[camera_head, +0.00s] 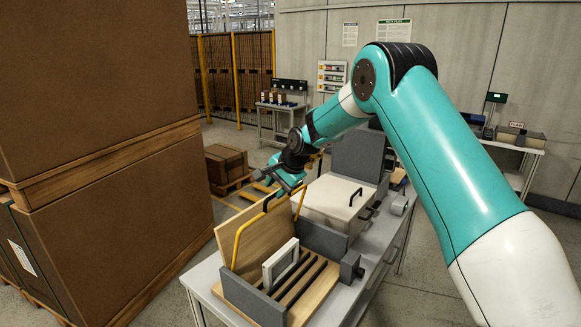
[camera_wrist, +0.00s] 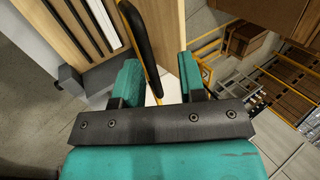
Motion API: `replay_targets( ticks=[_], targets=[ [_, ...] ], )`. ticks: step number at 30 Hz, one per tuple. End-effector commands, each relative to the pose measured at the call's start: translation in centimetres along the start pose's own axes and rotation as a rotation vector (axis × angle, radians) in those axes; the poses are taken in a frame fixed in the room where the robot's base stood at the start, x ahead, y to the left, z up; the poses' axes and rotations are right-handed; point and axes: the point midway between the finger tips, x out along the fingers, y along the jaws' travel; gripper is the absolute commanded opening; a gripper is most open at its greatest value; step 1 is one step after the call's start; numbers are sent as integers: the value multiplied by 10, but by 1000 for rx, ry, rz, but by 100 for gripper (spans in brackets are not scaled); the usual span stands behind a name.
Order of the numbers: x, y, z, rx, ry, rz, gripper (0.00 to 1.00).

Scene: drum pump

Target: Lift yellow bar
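The yellow bar (camera_head: 238,240) is a bent yellow handle with a black grip, standing over a wooden fixture (camera_head: 321,297) on the grey table. My gripper (camera_head: 284,188) is at the top of the bar, by its black grip. In the wrist view, the two teal fingers of my gripper (camera_wrist: 160,80) stand apart. The black grip (camera_wrist: 137,28) and part of the yellow bar run into the space between them, nearer the left finger. A gap shows beside the right finger. Whether a finger touches the bar cannot be told.
A wooden panel (camera_head: 262,238) and a small light frame (camera_head: 281,264) stand in the fixture. A pale box with dark handles (camera_head: 330,200) sits behind it on the table. Large brown cartons (camera_head: 110,215) stand close at the left. Open floor lies behind the table.

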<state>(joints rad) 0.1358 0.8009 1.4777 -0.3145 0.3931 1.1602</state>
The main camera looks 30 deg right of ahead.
Motion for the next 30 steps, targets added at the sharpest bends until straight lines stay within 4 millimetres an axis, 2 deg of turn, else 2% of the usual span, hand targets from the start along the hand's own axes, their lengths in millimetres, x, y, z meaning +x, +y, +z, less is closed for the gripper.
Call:
replay_targets(
  ticks=[9, 15, 21, 30],
  targets=[
    [-81, 1, -1, -1, 4, -5, 37],
    [-121, 0, 0, -1, 2, -3, 37],
    [-139, 0, 0, -2, 0, 0, 37],
    [-142, 0, 1, -1, -1, 0, 37]
  ],
)
